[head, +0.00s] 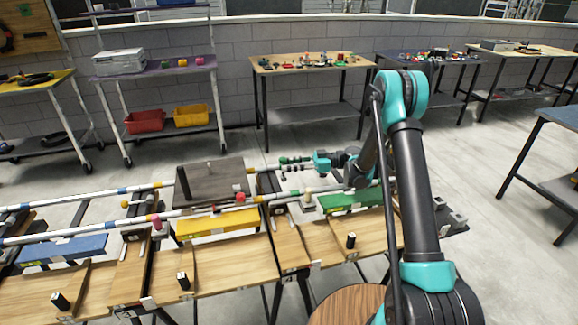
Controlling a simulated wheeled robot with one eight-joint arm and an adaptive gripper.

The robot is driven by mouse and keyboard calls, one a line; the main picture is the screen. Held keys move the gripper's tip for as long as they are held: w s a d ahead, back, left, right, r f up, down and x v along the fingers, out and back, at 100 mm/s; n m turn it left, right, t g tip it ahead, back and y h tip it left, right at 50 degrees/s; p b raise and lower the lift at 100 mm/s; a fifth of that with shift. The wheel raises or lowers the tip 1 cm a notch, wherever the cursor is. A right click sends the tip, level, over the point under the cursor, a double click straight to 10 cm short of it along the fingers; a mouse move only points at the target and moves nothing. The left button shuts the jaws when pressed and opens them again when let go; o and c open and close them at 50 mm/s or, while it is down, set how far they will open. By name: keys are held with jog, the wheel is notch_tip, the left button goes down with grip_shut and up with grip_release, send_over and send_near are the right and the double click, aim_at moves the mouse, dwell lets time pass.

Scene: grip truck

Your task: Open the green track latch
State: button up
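The green track piece (349,200) lies at the right end of the long rail assembly, partly behind my arm. A pale upright knob (308,196) stands at its left end; I cannot tell whether this is the latch. My arm reaches over from the right, and its teal wrist (322,161) points left beyond the green piece. My gripper (288,164) is small and blurred, above the far rail, with green and dark parts around its end. I cannot tell its finger opening or whether it touches anything. It appears apart from the pale knob.
A yellow track piece (218,223) and a blue one (62,250) lie farther left. A dark box (210,180) sits across the rails. Wooden tabletops (230,260) with black posts are in front. A work table (312,63) stands behind, with open floor between.

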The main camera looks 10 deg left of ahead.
jog(key=shift+d, duration=0.1)
jog(key=f+v, duration=0.1)
jog(key=v, duration=1)
jog(key=shift+w+d+r, duration=0.15)
jog(key=shift+d+r, duration=0.25)
jog(key=shift+r, duration=0.15)
jog(key=s+d+r+m+t+h, duration=0.3)
jog(key=s+d+m+t+h, duration=0.35)
jog(key=s+m, duration=0.55)
jog(key=s+d+f+m+t+h, duration=0.1)
jog(key=s+d+m+h, duration=0.3)
jog(key=s+d, duration=0.4)
jog(key=s+d+f+m+t+h, duration=0.1)
jog(key=s+d+f+m+h, duration=0.1)
jog(key=s+d+m+h, duration=0.3)
jog(key=s+d+h, duration=0.1)
jog(key=s+d, duration=0.3)
jog(key=s, duration=0.2)
jog(key=shift+d+f, duration=0.25)
jog(key=shift+f, duration=0.15)
